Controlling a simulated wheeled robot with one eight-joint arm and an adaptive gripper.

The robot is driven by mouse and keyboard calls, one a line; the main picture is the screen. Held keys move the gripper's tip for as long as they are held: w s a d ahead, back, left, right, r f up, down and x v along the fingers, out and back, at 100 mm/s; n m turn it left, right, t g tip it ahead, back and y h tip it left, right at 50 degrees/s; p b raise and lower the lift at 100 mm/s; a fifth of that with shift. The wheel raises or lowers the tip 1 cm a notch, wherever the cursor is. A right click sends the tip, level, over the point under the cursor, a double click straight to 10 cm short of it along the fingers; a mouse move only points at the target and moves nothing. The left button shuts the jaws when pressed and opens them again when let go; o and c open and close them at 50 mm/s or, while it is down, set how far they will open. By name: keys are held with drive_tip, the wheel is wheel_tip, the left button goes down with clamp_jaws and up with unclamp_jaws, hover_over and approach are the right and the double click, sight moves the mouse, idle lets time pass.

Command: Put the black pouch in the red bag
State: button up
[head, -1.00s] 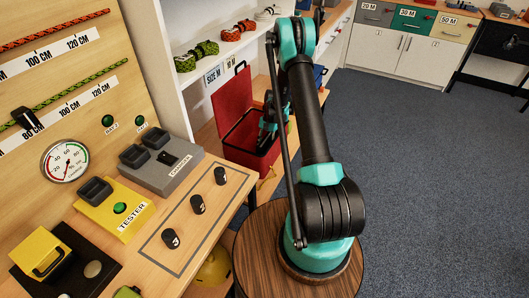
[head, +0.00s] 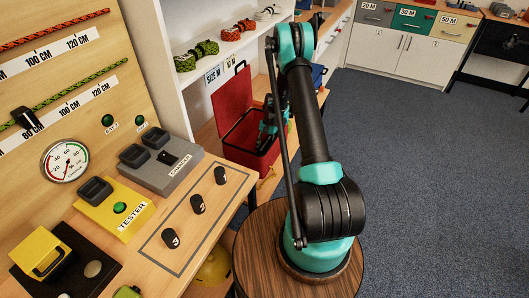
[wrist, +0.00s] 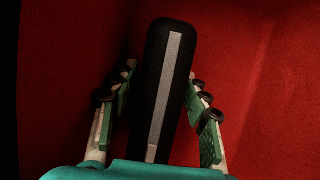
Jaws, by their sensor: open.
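The red bag (head: 236,104) stands with its lid up behind the bench, left of my arm. My gripper (head: 268,138) reaches down into its opening and is partly hidden there. In the wrist view, the black pouch (wrist: 158,110), long with a grey strip, lies inside the bag against the red lining (wrist: 265,60). My gripper (wrist: 157,115) is open, with one finger on each side of the pouch. Dark gaps show between the fingers and the pouch. The pouch's near end is hidden behind the gripper's body.
The bench at left holds a yellow tester (head: 115,210), a grey charger (head: 160,163) and three black knob-like pieces (head: 197,204). A white shelf (head: 205,75) with rope coils stands behind the bag. The carpet (head: 430,180) at right is clear.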

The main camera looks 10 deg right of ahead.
drive_tip(key=v, duration=1.2)
drive_tip(key=shift+s, duration=0.1)
